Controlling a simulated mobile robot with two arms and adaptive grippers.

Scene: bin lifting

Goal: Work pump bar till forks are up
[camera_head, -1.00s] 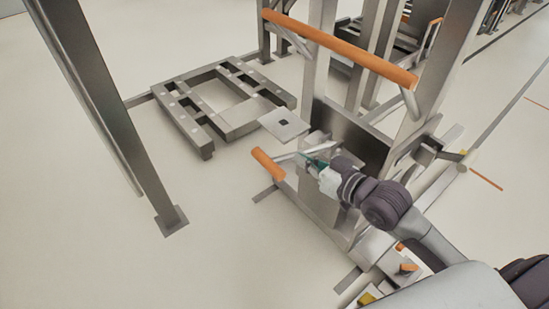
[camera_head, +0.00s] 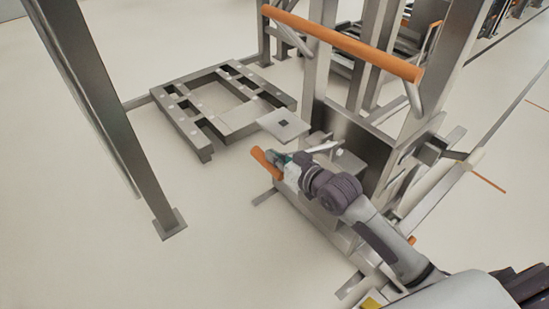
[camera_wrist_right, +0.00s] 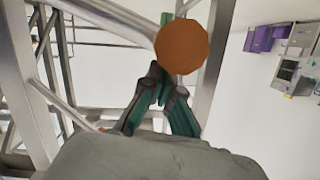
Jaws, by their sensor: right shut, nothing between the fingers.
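The pump bar, a short bar with an orange grip (camera_head: 267,164), sticks out low on the left side of the grey lifter. My right gripper (camera_head: 279,157) is shut and empty, right beside this grip. In the right wrist view the grip's round orange end (camera_wrist_right: 181,47) shows just beyond my shut fingertips (camera_wrist_right: 163,78); I cannot tell if they touch it. A flat grey slotted frame (camera_head: 187,127), perhaps the forks, lies low near the floor, with a square plate (camera_head: 270,119) at its near corner. My left gripper is out of view.
A long orange handle (camera_head: 340,44) spans the lifter above my right arm. A grey post (camera_head: 120,140) stands at the left. Purple boxes (camera_wrist_right: 265,38) show far off in the right wrist view.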

